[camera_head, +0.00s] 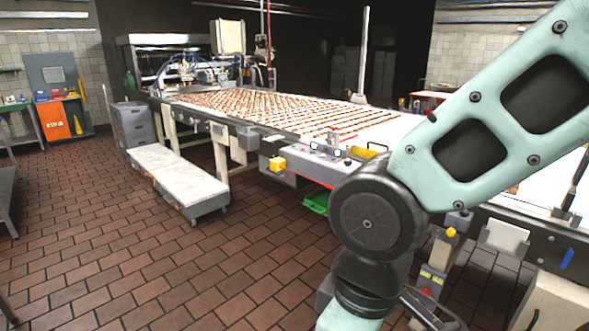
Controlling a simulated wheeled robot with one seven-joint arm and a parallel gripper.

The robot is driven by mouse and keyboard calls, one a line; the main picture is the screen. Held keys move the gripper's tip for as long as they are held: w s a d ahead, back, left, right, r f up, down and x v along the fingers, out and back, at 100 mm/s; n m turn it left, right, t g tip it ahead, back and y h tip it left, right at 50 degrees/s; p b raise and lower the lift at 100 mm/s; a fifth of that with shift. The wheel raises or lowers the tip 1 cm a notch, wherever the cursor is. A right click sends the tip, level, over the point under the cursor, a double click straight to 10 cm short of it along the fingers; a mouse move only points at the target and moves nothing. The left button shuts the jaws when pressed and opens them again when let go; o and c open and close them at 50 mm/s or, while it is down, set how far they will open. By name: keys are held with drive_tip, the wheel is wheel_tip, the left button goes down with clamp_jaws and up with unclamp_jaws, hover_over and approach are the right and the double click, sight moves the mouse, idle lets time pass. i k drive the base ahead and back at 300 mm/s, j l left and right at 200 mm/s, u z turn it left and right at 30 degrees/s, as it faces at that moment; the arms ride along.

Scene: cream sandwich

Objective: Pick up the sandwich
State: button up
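I cannot make out a single sandwich for certain. Rows of small brown items (262,106) lie on the long white conveyor (372,132); they are too small to tell what each one is. My pale green arm fills the right side of the view, with its dark joint in front of the conveyor's near side. The arm hides part of the conveyor. My gripper is not in view, so I cannot see whether it holds anything.
A low white-topped cart (178,174) stands on the brick floor in front of the conveyor. Grey bins (131,124) stand behind it. An orange panel (54,119) is at the far left.

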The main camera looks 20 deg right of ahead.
sight(513, 191)
drive_tip(key=i+l+z, duration=0.25)
drive_tip(key=i+z, duration=0.2)
drive_tip(key=i+l+z, duration=0.15)
drive_tip(key=i+z, duration=0.7)
drive_tip(key=i+j+z, duration=0.15)
drive_tip(key=i+z, duration=0.3)
drive_tip(key=i+l+u, duration=0.1)
drive_tip(key=i+u, duration=0.15)
drive_tip(key=i+l+u, duration=0.15)
drive_tip(key=i+u, duration=0.15)
drive_tip(key=i, duration=0.15)
